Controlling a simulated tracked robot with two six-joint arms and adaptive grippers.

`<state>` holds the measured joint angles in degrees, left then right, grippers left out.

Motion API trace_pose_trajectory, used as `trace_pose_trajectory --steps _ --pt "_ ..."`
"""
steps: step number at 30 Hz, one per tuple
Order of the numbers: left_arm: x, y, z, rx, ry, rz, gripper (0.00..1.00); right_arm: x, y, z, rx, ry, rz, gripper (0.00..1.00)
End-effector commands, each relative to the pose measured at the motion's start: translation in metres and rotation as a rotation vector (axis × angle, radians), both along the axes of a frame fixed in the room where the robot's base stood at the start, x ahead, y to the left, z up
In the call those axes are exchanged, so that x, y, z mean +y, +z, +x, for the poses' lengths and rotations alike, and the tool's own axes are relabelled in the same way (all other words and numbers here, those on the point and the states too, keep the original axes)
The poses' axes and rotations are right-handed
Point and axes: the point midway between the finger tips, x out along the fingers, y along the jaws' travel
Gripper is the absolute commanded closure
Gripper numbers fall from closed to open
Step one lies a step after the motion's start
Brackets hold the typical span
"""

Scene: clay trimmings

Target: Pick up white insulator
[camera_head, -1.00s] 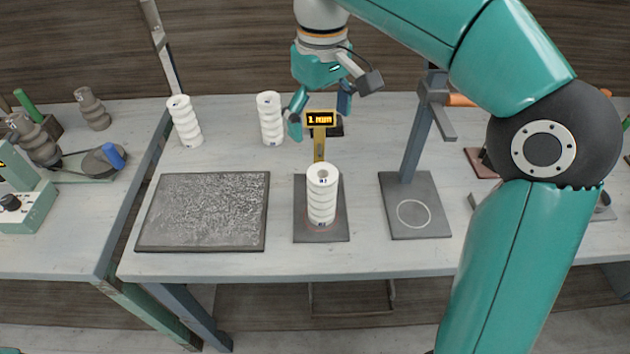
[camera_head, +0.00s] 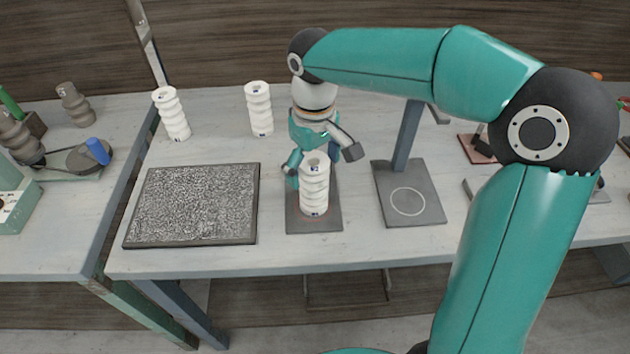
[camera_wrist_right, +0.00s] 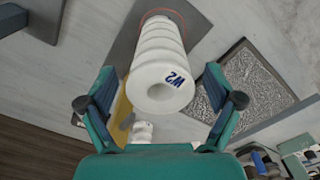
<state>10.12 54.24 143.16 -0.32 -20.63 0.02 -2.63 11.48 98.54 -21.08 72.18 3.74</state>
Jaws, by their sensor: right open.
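A white ribbed insulator (camera_head: 315,190) stands upright on a dark square plate (camera_head: 293,221) near the table's front edge. In the right wrist view the insulator (camera_wrist_right: 160,58) shows its top end with a hole and the mark W2. My right gripper (camera_head: 318,172) is open, with one finger on each side of the insulator's upper part; in the right wrist view its fingers (camera_wrist_right: 163,105) stand apart around the top end. I cannot tell whether they touch it. Two more white insulators stand further back, one at the left (camera_head: 171,114) and one nearer the middle (camera_head: 259,108). My left gripper is not in view.
A speckled grey mat (camera_head: 195,206) lies left of the plate. A stand with a grey base (camera_head: 409,207) and upright post is close on the right. Grey-brown insulators (camera_head: 75,104) and a blue-handled tool (camera_head: 97,150) are on the left table.

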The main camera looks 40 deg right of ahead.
Motion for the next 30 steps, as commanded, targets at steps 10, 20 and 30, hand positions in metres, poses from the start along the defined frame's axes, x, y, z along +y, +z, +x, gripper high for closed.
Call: trace_pose_trajectory --steps 10,20,30 --pt "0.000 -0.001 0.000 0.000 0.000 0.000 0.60 0.000 -0.019 0.000 -0.001 0.000 0.000 0.09" --pt "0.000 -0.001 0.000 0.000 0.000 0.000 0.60 0.000 -0.019 0.001 -0.001 0.001 0.000 0.52" --pt "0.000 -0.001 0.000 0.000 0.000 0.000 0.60 0.000 -0.018 0.001 -0.003 0.001 0.000 1.00"
